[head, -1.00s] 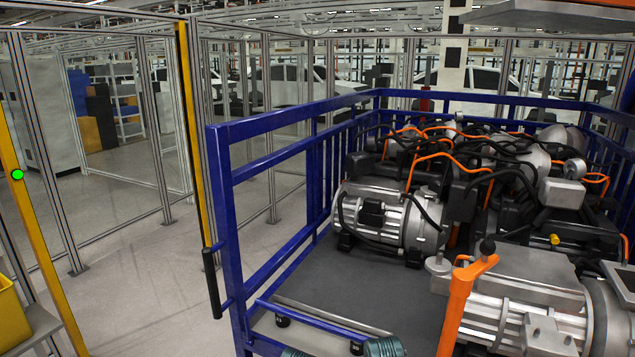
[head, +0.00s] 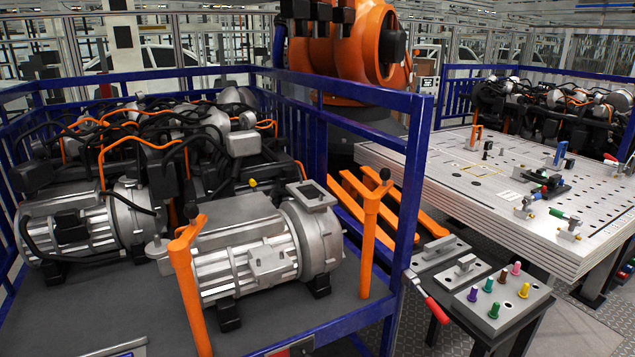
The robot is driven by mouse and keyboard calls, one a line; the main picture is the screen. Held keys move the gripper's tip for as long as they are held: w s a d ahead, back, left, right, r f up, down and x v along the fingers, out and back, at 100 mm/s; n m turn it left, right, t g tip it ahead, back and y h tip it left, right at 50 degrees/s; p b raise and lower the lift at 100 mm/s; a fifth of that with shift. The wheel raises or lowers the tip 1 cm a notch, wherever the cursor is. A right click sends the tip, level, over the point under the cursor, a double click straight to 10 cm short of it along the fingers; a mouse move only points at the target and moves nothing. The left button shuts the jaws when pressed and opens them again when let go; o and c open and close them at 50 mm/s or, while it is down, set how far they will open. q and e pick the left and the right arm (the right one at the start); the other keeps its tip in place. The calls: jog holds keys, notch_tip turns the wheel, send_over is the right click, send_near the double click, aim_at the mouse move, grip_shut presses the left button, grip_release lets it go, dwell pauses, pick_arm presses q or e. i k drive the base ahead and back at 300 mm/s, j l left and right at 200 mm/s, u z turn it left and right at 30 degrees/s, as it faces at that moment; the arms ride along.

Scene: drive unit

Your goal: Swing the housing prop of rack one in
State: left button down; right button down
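A blue rack (head: 345,322) with a dark floor holds electric drive units. A silver motor housing (head: 262,240) lies at its front right. An orange post with a short arm and dark knob (head: 190,285) stands in front of the housing's left end. A second orange post (head: 371,235) with a dark knob stands at its right end. Either may be the housing prop; I cannot tell which. Both are upright, and I cannot tell whether either touches the housing. I see no marking for rack one. Neither gripper is in view.
A red-handled latch (head: 428,300) is at the rack's front right corner. Right of it are a small stand with coloured pegs (head: 497,302) and a perforated fixture table (head: 465,195). An orange robot arm (head: 365,45) stands behind. Another blue rack (head: 455,85) is at the back right.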

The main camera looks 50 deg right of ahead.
aim_at(372, 200)
jog(key=z, duration=2.2)
jog(key=i+l, duration=0.25)
jog(key=i, duration=0.2)
jog(key=i+l+z, duration=0.1)
jog(key=i+l, duration=0.15)
jog(key=i, duration=0.15)
jog(key=i+l, duration=0.25)
jog(key=i, duration=0.2)
